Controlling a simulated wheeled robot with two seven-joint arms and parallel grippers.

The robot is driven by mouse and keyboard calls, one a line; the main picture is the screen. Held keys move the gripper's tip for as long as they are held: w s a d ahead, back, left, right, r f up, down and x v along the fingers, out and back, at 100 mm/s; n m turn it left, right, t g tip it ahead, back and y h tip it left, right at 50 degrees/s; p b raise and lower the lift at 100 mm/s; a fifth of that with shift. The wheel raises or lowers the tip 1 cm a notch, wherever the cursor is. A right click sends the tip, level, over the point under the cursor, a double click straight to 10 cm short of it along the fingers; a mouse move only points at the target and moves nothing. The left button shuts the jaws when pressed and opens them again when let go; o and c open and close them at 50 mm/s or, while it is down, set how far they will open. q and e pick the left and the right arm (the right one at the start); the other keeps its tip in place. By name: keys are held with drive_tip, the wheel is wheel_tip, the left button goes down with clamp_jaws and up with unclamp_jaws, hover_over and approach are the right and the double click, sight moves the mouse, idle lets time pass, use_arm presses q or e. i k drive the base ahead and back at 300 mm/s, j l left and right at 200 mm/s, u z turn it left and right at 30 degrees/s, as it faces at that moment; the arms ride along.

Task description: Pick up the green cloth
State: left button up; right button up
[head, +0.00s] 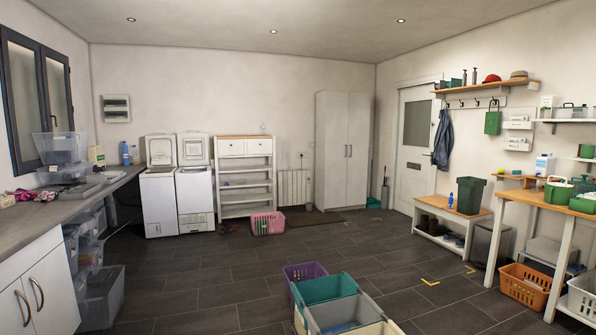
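I cannot make out a green cloth with certainty in the head view. Small pink and dark cloth-like items (30,194) lie on the left counter (60,210). A blue-grey item (342,327) shows in the divided bin at the bottom, too small to identify. Two white top-loading washers, a left one (158,204) and a right one (195,200), stand at the back wall with lids raised; their insides are hidden. Neither of my grippers is in view.
A divided bin (322,289) with a teal compartment and a purple basket (303,270) stand close in front. A pink basket (267,223) is by the shelf unit (245,177). An orange basket (524,286) is at the right. The middle floor is mostly clear.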

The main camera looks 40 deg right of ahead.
sight(262, 226)
drive_tip(key=z, duration=0.95)
drive_tip(key=i+l+z, duration=0.1)
drive_tip(key=l+z, duration=0.2)
drive_tip(key=i+l+z, duration=0.1)
drive_tip(key=l+z, duration=0.15)
drive_tip(key=l, duration=0.25)
drive_tip(key=i+l+z, duration=0.15)
drive_tip(key=l+z, duration=0.15)
drive_tip(key=i+l+z, duration=0.55)
drive_tip(key=l, duration=0.15)
drive_tip(key=i+l+z, duration=0.7)
drive_tip(key=i+z, duration=0.3)
drive_tip(key=i+u, duration=0.8)
drive_tip(key=i+l+u, duration=0.35)
drive_tip(key=i+j+u, duration=0.2)
drive_tip(key=i+u, duration=0.6)
drive_tip(key=u, duration=0.15)
drive_tip(key=i+u, duration=0.7)
drive_tip(key=i, duration=2.95)
drive_tip(key=i+l, duration=0.1)
drive_tip(key=i, duration=1.5)
